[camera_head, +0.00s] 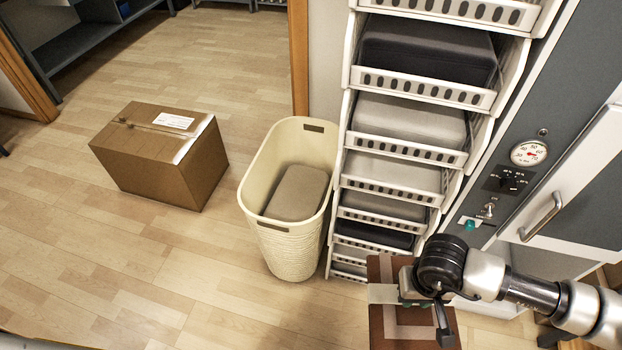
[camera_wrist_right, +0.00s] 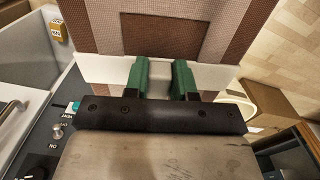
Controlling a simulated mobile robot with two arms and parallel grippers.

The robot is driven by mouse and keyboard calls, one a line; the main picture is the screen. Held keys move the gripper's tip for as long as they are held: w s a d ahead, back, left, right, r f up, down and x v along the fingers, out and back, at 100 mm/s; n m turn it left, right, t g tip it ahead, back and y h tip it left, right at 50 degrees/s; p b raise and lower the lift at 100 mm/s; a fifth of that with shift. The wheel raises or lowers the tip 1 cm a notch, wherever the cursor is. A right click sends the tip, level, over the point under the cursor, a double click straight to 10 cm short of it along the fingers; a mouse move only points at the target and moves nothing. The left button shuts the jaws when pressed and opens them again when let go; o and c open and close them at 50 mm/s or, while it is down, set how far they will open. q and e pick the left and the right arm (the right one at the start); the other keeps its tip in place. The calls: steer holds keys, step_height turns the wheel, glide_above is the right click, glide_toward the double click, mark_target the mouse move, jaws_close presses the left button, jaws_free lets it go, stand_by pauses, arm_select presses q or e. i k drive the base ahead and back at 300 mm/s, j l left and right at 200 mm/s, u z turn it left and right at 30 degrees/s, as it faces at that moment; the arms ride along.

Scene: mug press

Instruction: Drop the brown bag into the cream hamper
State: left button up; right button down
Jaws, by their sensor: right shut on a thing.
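The brown bag (camera_head: 383,330), with a cream band pattern, hangs at the bottom of the head view. In the right wrist view the bag (camera_wrist_right: 230,18) fills the top. My right gripper (camera_head: 404,290) is shut on its pale edge; the green fingers (camera_wrist_right: 166,78) show in the wrist view. The cream hamper (camera_head: 284,238) stands on the floor to the left of the bag and gripper, open at the top. A taupe bundle (camera_head: 298,192) lies inside it. The bag is apart from the hamper. My left gripper is not in view.
A rack of white baskets (camera_head: 418,90) with folded grey and black bundles stands right beside the hamper. A grey cabinet with a gauge (camera_head: 528,153) and a handle (camera_head: 541,217) is at right. A cardboard box (camera_head: 160,155) sits left of the hamper. Floor in front is clear.

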mark_target(297, 200)
steer(key=i+j+z, duration=0.15)
steer(key=j, duration=0.25)
steer(key=i+j+z, duration=0.15)
steer(key=j, duration=0.25)
steer(key=i+j+z, duration=0.15)
steer(key=i+j, duration=0.15)
steer(key=j, duration=0.15)
steer(key=i+j+z, duration=0.15)
steer(key=j, duration=0.3)
steer(key=i+j+z, duration=0.15)
steer(key=j, duration=0.3)
steer(key=j+z, duration=0.15)
steer(key=j, duration=0.3)
steer(key=i+j+z, duration=0.15)
steer(key=j, duration=0.35)
